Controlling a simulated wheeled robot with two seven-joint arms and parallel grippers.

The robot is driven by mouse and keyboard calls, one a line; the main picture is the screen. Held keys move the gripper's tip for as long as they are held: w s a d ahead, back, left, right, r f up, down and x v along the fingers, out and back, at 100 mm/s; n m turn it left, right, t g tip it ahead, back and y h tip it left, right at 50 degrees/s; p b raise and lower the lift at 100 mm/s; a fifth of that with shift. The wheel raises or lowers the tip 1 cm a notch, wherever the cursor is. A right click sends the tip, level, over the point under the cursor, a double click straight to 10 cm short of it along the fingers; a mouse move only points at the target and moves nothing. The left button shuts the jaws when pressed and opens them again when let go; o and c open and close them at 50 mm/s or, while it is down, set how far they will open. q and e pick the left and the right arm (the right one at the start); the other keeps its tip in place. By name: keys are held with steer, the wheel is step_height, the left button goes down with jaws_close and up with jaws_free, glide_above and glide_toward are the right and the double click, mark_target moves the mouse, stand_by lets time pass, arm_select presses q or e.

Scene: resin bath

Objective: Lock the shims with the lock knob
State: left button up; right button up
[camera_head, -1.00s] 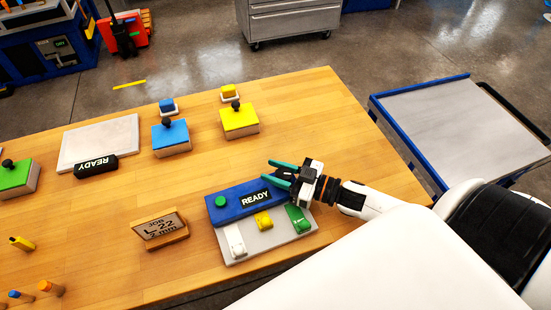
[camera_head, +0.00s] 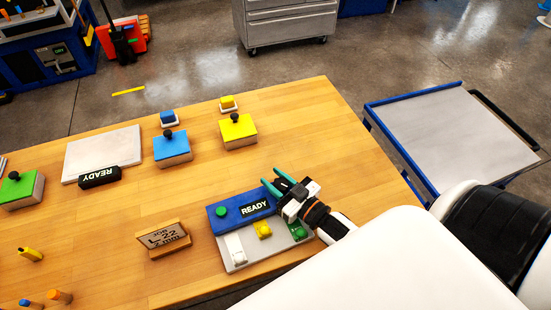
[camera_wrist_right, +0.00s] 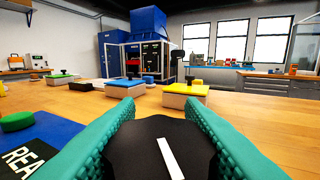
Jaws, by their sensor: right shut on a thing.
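A blue block with a READY display (camera_head: 254,208) and a green button (camera_head: 221,211) stands at the table's front. On the grey plate (camera_head: 237,266) before it sit a white shim piece (camera_head: 235,246), a yellow one (camera_head: 263,230) and a green one (camera_head: 298,232), partly hidden by my arm. My right gripper (camera_head: 272,177) is at the block's right end, its teal fingers pointing up-left. It is shut on a black knob (camera_wrist_right: 140,150) with a white line, seen between the fingers in the right wrist view. The knob is mostly hidden in the head view. My left gripper is not in view.
A JOB L-22 2 mm sign (camera_head: 164,237) stands left of the plate. Yellow (camera_head: 238,128), blue (camera_head: 172,147) and green (camera_head: 20,188) blocks with black knobs stand farther back, near a pale plate (camera_head: 102,153). A blue-edged cart (camera_head: 440,120) is beyond the table's right edge.

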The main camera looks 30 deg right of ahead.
steer(key=o, duration=1)
step_height(320, 180, up, 10)
steer(key=shift+r, duration=0.1)
